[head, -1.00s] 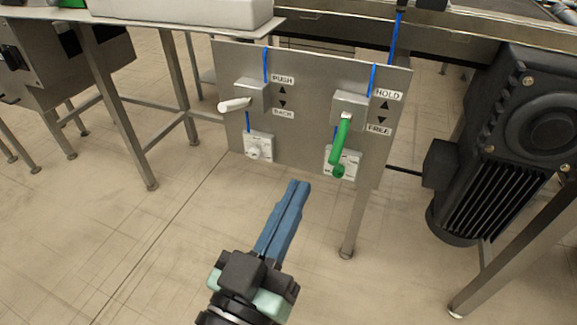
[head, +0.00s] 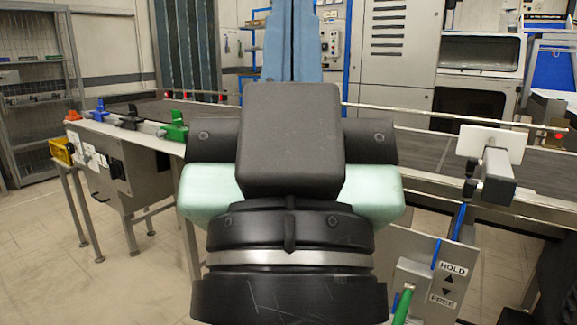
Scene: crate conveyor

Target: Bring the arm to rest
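My gripper (head: 292,45) is raised in front of the camera and fills the middle of the head view. The HOLD/FREE panel (head: 475,265) stands at the lower right, clear of the gripper in the picture. The top of its green lever (head: 403,305) shows at the bottom edge; the rest is cut off.
The conveyor (head: 420,150) runs across behind my arm. A sensor on a post (head: 497,175) stands at its right side. A shelf rack (head: 35,90) is far left. Open floor (head: 40,230) lies at lower left.

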